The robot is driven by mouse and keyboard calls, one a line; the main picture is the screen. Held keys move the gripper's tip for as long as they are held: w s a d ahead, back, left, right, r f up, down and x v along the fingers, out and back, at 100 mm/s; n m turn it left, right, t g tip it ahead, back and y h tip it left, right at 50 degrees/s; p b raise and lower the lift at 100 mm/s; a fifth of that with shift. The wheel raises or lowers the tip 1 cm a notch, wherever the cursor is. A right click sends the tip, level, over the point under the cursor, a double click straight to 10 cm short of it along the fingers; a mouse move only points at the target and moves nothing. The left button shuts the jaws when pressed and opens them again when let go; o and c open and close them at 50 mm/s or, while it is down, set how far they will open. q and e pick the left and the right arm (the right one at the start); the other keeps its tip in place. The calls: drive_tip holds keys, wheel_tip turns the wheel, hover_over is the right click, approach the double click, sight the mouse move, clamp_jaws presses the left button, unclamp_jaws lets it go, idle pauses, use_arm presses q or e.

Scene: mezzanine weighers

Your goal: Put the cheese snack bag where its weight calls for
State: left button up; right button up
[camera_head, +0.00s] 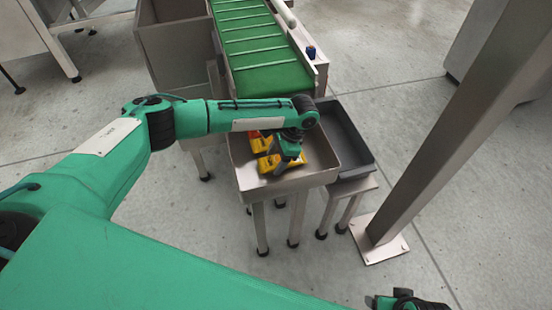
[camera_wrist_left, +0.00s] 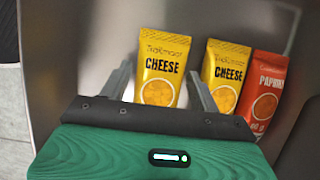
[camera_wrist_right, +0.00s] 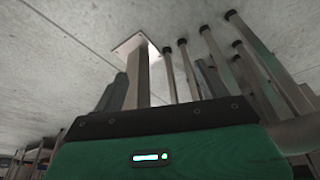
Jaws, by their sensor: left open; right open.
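A yellow cheese snack bag (camera_wrist_left: 163,60) lies in the steel tray (camera_head: 244,180), between the finger lines of my left gripper (camera_wrist_left: 159,72). A second yellow cheese bag (camera_wrist_left: 227,70) lies to its right, and a red paprika bag (camera_wrist_left: 263,88) lies beside that one. In the head view my left gripper (camera_head: 288,163) reaches down into the tray and partly hides the yellow bags (camera_head: 267,164). It is open; its fingers stand on either side of the first cheese bag without visibly gripping it. My right gripper (camera_head: 405,302) is at the bottom right, away from the tray, open and empty.
A dark tray (camera_head: 367,148) sits on a low stand right of the steel tray. A green conveyor (camera_head: 255,45) runs behind, with a steel bin (camera_head: 173,45) at its left. A slanting steel post (camera_head: 440,120) rises from the floor at right.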

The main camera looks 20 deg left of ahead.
use_arm(q)
drive_tip(key=p+v, duration=0.1)
drive_tip(key=v, duration=1.1)
use_arm(e)
drive_tip(key=x, duration=0.2)
drive_tip(key=shift+f, duration=0.3)
drive_tip(key=shift+s+a, duration=0.1)
drive_tip(key=shift+s, duration=0.05)
use_arm(q)
drive_tip(key=shift+s+f, duration=0.1)
use_arm(e)
drive_tip(key=shift+s+f, duration=0.1)
